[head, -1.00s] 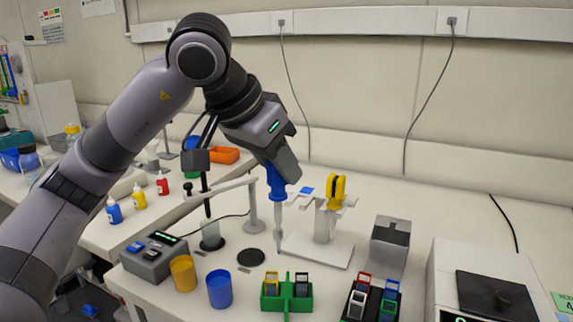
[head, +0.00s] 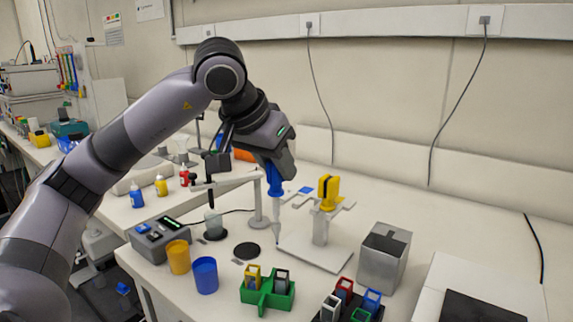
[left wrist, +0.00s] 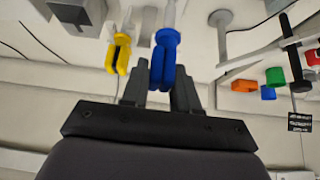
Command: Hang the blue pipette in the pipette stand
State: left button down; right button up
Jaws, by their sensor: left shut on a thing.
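The blue pipette (head: 275,182) hangs nearly upright, tip down, in my left gripper (head: 277,166), which is shut on its upper part. In the left wrist view the blue pipette (left wrist: 164,60) sits between the two fingers (left wrist: 160,92). The white pipette stand (head: 320,230) is just right of the held pipette in the head view. A yellow pipette (head: 328,190) hangs in the stand and also shows in the left wrist view (left wrist: 118,54). The blue pipette is left of the stand's arms, and I cannot tell whether it touches them. My right gripper is out of view.
A thin grey arm on a post (head: 259,205) stands close left of the pipette. Orange (head: 178,257) and blue cups (head: 205,275), a green rack (head: 268,292) and a grey box (head: 383,257) stand in front and to the right. Bare table lies behind the stand.

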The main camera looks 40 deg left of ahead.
pick_arm(q)
jog(key=shift+w+a+f, duration=0.1)
jog(key=shift+w+f, duration=0.05)
jog(key=shift+w+a+f+b, duration=0.1)
jog(key=shift+w+f+b, duration=0.05)
jog(key=shift+f+b, duration=0.4)
jog(key=shift+w+f+b, duration=0.25)
jog(key=shift+f+b, duration=0.25)
jog(key=shift+f, duration=0.15)
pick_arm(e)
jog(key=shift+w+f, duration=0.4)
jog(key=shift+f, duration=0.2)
